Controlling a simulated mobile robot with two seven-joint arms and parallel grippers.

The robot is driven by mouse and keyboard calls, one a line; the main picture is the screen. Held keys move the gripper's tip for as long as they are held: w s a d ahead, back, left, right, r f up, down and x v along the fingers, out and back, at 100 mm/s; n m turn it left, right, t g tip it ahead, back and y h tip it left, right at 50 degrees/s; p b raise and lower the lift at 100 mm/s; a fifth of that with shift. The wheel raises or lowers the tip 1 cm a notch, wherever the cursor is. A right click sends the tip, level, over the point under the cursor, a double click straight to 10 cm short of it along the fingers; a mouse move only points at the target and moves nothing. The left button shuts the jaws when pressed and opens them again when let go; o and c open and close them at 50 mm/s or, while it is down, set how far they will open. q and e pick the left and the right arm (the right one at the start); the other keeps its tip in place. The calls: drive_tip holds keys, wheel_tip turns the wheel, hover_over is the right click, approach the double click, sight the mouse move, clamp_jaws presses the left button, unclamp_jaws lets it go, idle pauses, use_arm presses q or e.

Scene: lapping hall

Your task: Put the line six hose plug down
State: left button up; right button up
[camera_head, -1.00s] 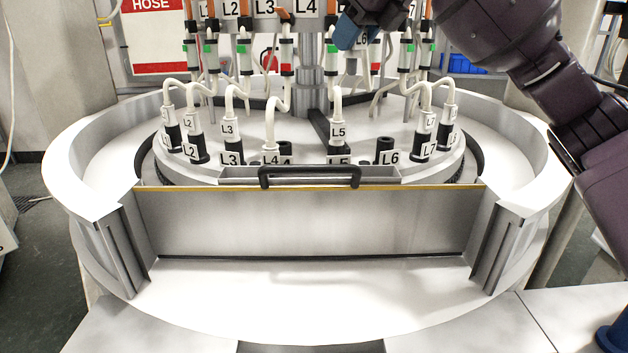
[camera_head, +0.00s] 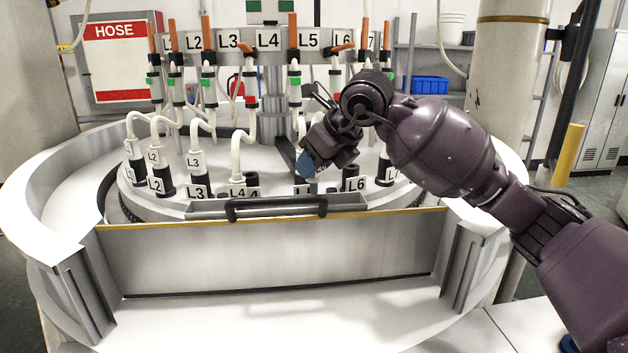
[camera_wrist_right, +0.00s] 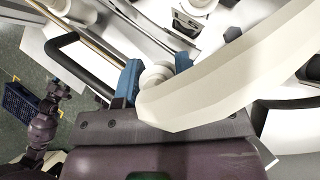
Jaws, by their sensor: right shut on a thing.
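My right gripper (camera_head: 312,163) reaches in over the round plate at the front, its blue fingertips low beside the L5 socket label (camera_head: 303,189). In the right wrist view it is shut on a white hose plug (camera_wrist_right: 156,74), with a thick pale hose (camera_wrist_right: 225,75) arching off to the right. No label shows on the held plug. The black L6 socket (camera_head: 355,171) stands upright with its L6 label (camera_head: 354,184), just right of the gripper and apart from it. The L5 plug is mostly hidden behind the gripper.
Plugs with bent white hoses stand in sockets at left, including the L3 plug (camera_head: 195,162). A black handle (camera_head: 276,206) tops the front panel (camera_head: 270,260). Orange levers line the labelled manifold (camera_head: 268,40). The white basin floor (camera_head: 260,315) in front is clear.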

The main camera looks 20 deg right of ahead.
sight(320, 173)
drive_tip(key=shift+f, duration=1.9)
drive_tip(key=shift+f, duration=0.2)
drive_tip(key=o, duration=0.8)
drive_tip(key=shift+r, duration=0.1)
drive_tip(key=shift+r+p, duration=0.25)
drive_tip(key=shift+p, duration=0.1)
drive_tip(key=b+v, duration=0.2)
drive_tip(key=v, duration=0.9)
drive_tip(key=shift+s+d+r, duration=0.1)
drive_tip(key=shift+s+r, duration=0.15)
drive_tip(key=shift+r, duration=0.05)
